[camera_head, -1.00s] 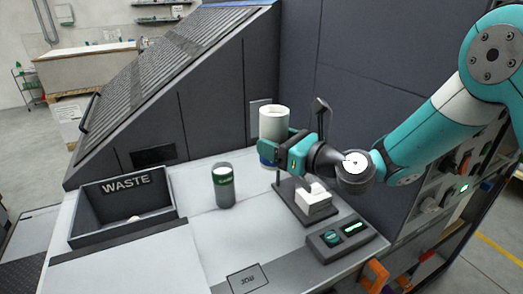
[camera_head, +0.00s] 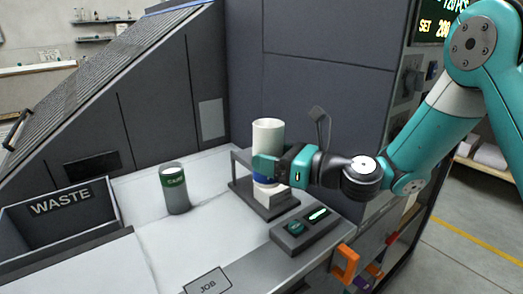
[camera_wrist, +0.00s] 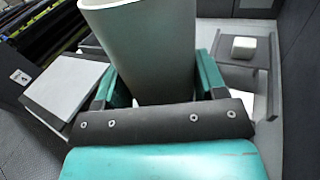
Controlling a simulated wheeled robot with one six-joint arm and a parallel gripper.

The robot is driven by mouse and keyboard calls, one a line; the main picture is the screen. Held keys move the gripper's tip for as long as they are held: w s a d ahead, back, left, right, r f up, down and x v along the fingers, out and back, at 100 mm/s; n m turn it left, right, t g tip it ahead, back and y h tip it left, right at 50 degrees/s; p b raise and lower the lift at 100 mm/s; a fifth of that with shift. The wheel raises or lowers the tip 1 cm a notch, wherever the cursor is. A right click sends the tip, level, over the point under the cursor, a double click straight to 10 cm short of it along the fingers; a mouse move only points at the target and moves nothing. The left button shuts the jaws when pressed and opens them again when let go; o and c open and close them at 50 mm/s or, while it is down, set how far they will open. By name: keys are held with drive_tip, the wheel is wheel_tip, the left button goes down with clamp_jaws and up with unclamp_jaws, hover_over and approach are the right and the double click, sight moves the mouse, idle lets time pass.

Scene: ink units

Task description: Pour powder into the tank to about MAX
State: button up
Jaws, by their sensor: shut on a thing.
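My gripper (camera_head: 265,167) is shut on a white cylindrical container (camera_head: 268,138) with a blue band near its lower end. The container is upright, above the dark stand on the worktop. In the wrist view, the white container (camera_wrist: 150,45) is between the two teal fingers of my gripper (camera_wrist: 157,85); its contents are not visible. I cannot make out a tank or a MAX mark in either view. Any powder is also not visible.
A green-and-grey canister (camera_head: 175,190) stands on the worktop to the left. The WASTE bin (camera_head: 62,222) is at far left. A dark stand (camera_head: 277,210) with a white block is below my gripper. A control box (camera_head: 305,231) and JOB plate (camera_head: 208,284) are in front.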

drive_tip(key=p, duration=0.1)
drive_tip(key=m+p, duration=0.1)
drive_tip(key=p, duration=0.1)
drive_tip(key=shift+w+f, duration=0.25)
drive_tip(key=shift+w, duration=0.1)
drive_tip(key=p, duration=0.2)
drive_tip(key=m+p, duration=0.1)
drive_tip(key=p, duration=0.1)
drive_tip(key=shift+w+d+r+m+g+h, duration=0.15)
drive_tip(key=shift+w+r+m+g+h, duration=0.15)
drive_tip(key=shift+w+g, duration=0.1)
drive_tip(key=shift+w+m+p, duration=0.25)
drive_tip(key=shift+m+p, duration=0.05)
drive_tip(key=shift+p, duration=0.85)
drive_tip(key=shift+d+f, duration=0.1)
